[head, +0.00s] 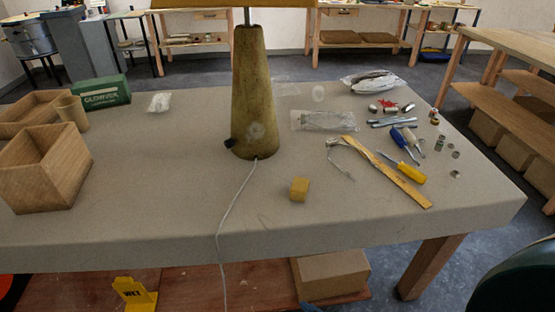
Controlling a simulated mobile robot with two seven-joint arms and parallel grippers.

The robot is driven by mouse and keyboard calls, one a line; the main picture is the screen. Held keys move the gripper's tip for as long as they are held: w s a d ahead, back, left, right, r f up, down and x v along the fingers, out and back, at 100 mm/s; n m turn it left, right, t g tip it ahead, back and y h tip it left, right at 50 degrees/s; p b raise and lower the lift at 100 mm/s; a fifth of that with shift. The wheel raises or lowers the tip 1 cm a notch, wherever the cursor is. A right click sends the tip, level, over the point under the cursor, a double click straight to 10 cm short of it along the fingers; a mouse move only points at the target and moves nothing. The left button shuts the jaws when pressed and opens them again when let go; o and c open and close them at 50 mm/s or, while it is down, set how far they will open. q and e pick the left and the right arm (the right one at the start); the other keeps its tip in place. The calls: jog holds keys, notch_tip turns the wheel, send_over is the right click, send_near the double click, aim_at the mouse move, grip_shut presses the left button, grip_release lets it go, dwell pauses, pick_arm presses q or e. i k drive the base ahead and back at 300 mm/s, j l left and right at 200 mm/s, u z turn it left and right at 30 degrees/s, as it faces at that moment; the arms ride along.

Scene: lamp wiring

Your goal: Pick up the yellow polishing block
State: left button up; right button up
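The yellow polishing block (299,189) is a small cube-like block. It lies on the grey workbench (150,225) near the front edge, right of the lamp's white cord (228,207). The tall, tapered wooden lamp base (252,90) stands behind it and to its left. The block is fully in sight and nothing touches it. Neither of my grippers shows in the head view.
A ruler (385,170), a screwdriver with a yellow handle (411,173) and other small tools lie to the block's right. Wooden boxes (45,175) and a green box (101,92) stand at the left. The bench around the block is clear.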

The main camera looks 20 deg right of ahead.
aim_at(300, 189)
jog(key=i+j+z, duration=0.15)
jog(key=z, duration=1.1)
